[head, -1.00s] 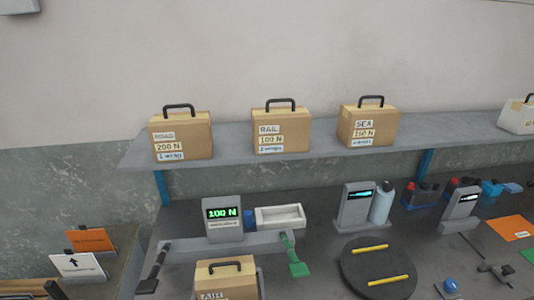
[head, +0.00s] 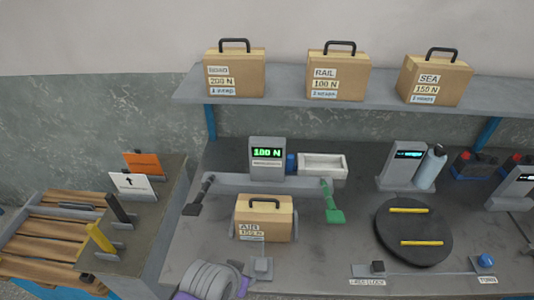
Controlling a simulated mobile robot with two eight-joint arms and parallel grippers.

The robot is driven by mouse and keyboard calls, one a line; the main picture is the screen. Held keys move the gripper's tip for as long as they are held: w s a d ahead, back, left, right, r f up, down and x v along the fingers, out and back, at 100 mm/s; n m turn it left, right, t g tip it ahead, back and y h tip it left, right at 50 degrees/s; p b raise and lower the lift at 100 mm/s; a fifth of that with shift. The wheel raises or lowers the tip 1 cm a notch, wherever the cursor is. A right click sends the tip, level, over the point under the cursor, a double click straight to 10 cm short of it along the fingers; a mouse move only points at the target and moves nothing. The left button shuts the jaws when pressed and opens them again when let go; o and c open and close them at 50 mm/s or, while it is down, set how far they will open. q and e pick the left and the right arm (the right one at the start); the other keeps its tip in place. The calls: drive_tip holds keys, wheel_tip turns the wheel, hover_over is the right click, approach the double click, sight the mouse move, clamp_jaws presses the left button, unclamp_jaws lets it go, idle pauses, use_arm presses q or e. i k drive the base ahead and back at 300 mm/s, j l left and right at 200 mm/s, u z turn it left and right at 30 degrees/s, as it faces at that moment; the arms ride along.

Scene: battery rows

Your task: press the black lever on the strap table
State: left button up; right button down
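The black lever (head: 198,195) hangs at the left end of a grey bar on the dark strap table (head: 345,232). A green lever (head: 333,202) hangs at the right end of the same bar. Between them stands a grey unit with a display (head: 266,155) reading 100 N in green. A cardboard case (head: 264,218) with a black handle and an AIR label stands in front of the bar, right of the black lever and apart from it.
A black turntable (head: 414,231) with yellow bars lies to the right. Labelled cases, including the ROAD case (head: 234,74), stand on the shelf (head: 290,92).

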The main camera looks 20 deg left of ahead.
sight(195, 209)
drive_tip(key=u, duration=1.45)
